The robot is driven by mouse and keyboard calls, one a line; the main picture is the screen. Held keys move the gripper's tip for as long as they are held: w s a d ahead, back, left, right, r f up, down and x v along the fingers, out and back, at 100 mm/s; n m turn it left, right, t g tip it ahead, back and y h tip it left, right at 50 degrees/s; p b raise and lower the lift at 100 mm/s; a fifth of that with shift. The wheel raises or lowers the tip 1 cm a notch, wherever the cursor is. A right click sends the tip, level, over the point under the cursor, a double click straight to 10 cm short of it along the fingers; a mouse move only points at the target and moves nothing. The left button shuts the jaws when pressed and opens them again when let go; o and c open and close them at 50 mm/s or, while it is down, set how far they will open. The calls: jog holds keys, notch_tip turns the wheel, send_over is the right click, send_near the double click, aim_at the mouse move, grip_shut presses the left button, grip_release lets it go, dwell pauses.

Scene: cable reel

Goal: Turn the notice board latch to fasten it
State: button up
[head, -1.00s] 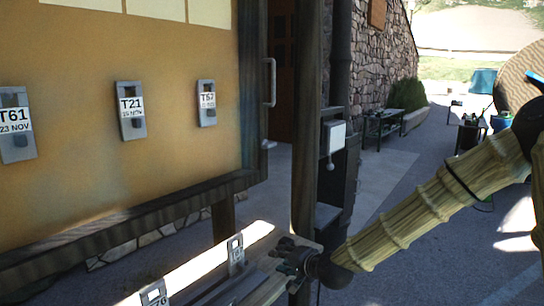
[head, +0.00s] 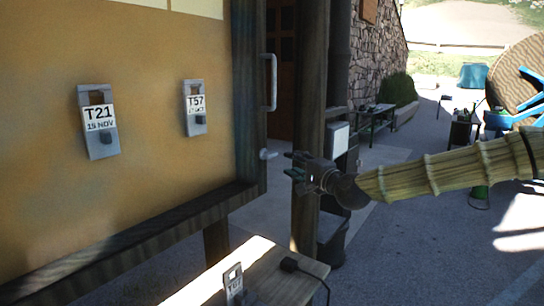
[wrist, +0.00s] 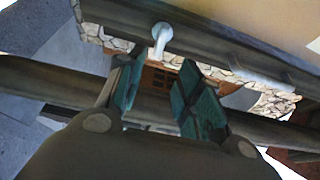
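The notice board (head: 45,190) fills the left of the head view, with a dark wooden frame and a yellow-brown face. A small pale latch (head: 268,154) sits on the right edge of its frame, below a metal handle (head: 270,82). My gripper (head: 290,164) is just right of the latch and slightly below it in the picture, apart from it. In the wrist view the latch (wrist: 160,38) shows beyond my gripper (wrist: 158,75), whose two green-padded fingers are apart with nothing between them.
Tags T21 (head: 98,121) and T57 (head: 195,107) hang on the board. A dark post (head: 307,100) stands close behind my gripper. A bench (head: 305,265) below holds another tag (head: 233,285) and a black plug (head: 289,264). Open paving lies to the right.

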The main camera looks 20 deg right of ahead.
aim_at(273, 156)
jog(key=x, duration=0.3)
jog(key=a+p+x, duration=0.1)
jog(key=x, duration=0.2)
jog(key=shift+w+a+f, duration=0.15)
jog(key=shift+w+f, duration=0.05)
jog(key=shift+f, duration=0.05)
jog(key=shift+w+r+p, duration=0.2)
jog(key=shift+r+p, duration=0.05)
jog(key=shift+p, duration=0.15)
jog(key=shift+w+a, duration=0.2)
jog(key=shift+w, duration=0.05)
jog(key=shift+p+x, duration=0.3)
jog(key=shift+x, duration=0.85)
jog(key=shift+w+a+f, duration=0.1)
jog(key=shift+w+f, duration=0.1)
jog(key=shift+w, duration=0.05)
jog(key=shift+r, duration=0.15)
